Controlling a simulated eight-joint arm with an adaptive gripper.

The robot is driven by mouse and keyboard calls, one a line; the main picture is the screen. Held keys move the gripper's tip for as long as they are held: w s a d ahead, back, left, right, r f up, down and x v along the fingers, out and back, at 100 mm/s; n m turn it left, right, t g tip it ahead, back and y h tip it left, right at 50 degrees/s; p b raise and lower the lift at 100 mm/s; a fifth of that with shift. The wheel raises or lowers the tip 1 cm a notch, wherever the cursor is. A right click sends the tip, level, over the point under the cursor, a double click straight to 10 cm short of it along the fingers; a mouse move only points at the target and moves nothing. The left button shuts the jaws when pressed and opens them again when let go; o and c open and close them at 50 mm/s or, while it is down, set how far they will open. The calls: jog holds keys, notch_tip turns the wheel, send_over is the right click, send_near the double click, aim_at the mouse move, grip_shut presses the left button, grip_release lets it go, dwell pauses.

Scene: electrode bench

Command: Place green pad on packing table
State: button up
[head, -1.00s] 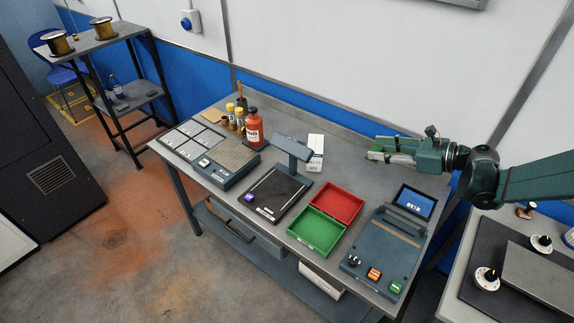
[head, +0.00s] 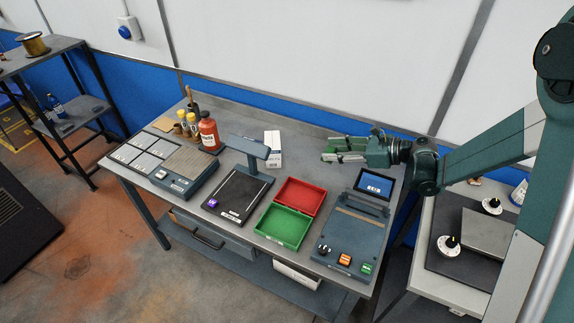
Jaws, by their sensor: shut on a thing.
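My gripper (head: 336,151) is at the back right of the grey bench (head: 240,102), above its surface and in front of the white wall. Its jaws are shut on a small thin green thing (head: 333,158), which looks like the green pad. The fingers hide most of it, and a pale strip shows beside it. The bench looks like the packing table, but no label confirms this.
A device with a blue screen (head: 374,184) stands at the bench's right end. A black stand (head: 240,194), a panel with pale plates (head: 160,160), a red bottle (head: 209,132) and a white carton (head: 273,150) fill the left. A side table (head: 425,285) with dials is at right.

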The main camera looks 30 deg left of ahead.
jog(key=b, duration=0.1)
send_over(330, 178)
jog(key=shift+a+f, duration=0.1)
jog(key=shift+f, duration=3.05)
jog(key=shift+f+b, duration=0.65)
jog(key=shift+f, duration=1.2)
jog(key=shift+f, duration=0.2)
jog(key=o, duration=0.9)
jog(key=shift+r, duration=0.15)
jog(key=shift+r, duration=0.15)
jog(key=p+v, duration=0.2)
jog(key=v, duration=1)
